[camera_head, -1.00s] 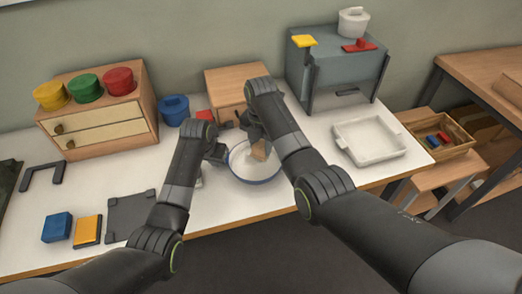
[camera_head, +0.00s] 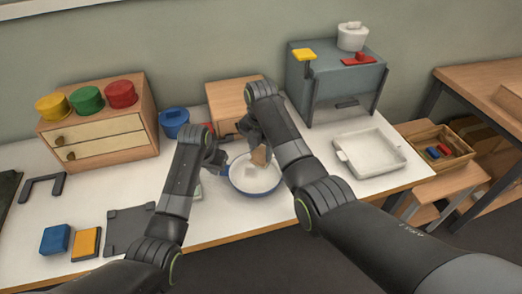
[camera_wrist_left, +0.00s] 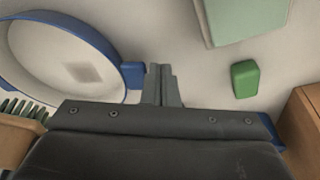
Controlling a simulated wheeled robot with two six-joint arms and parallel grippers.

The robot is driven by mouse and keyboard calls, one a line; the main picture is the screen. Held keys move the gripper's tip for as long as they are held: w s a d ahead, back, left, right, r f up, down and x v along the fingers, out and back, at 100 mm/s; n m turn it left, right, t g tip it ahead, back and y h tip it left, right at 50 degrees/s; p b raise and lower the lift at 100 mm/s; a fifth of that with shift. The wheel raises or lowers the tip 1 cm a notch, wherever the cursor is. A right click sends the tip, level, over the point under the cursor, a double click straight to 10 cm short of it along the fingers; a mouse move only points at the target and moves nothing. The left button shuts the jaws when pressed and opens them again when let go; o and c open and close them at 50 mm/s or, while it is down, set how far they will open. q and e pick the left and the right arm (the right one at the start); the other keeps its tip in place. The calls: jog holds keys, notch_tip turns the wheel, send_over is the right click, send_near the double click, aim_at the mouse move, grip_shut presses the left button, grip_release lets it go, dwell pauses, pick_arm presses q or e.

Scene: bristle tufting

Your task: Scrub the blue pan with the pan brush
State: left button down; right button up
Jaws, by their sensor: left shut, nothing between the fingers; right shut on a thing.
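The blue pan (camera_head: 239,189) has a blue rim and a pale inside, and lies on the white table. A square patch (camera_wrist_left: 82,72) shows on its floor. Its short blue handle (camera_wrist_left: 132,75) points at my left gripper (camera_wrist_left: 162,85). That gripper is shut and empty beside the handle's end; whether they touch I cannot tell. In the head view it sits left of the pan. My right gripper (camera_head: 254,138) is shut on the wooden pan brush (camera_head: 261,156), over the pan's back right part. The brush's dark green bristles (camera_wrist_left: 22,110) show in the left wrist view; their contact is unclear.
A green block (camera_wrist_left: 245,78) and a pale green item (camera_wrist_left: 245,20) lie near my left gripper. A blue pot (camera_head: 174,122) and wooden box (camera_head: 232,97) stand behind. A white tray (camera_head: 369,154) is to the right. Drawers (camera_head: 100,135) stand at back left.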

pick_arm(q)
jog(key=shift+r, duration=1.85)
jog(key=v, duration=0.7)
jog(key=shift+r, duration=0.25)
jog(key=shift+s, duration=0.15)
